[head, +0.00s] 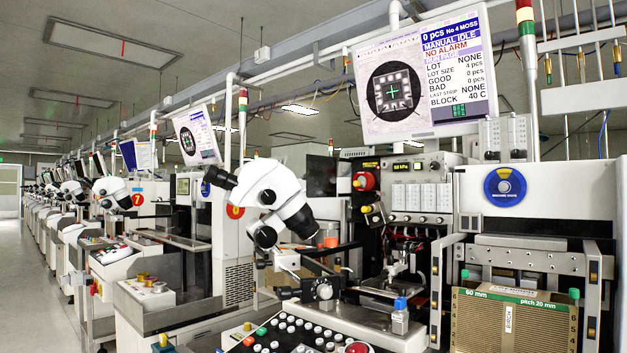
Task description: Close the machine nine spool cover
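Neither of my grippers shows in the head view. The nearest wire bonding machine (549,203) fills the right side, with a pale housing. No number nine is readable on it, and I cannot tell which part is the spool cover or whether it is open. A red knob (363,181) is on the dark panel beside the gauges.
A monitor (422,78) hangs above. A button keyboard (300,333) and a small blue-capped bottle (400,316) are in front. A slotted magazine (514,318) stands at lower right. More machines line up leftward, one marked 7 (138,199), beside a clear aisle floor (35,300).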

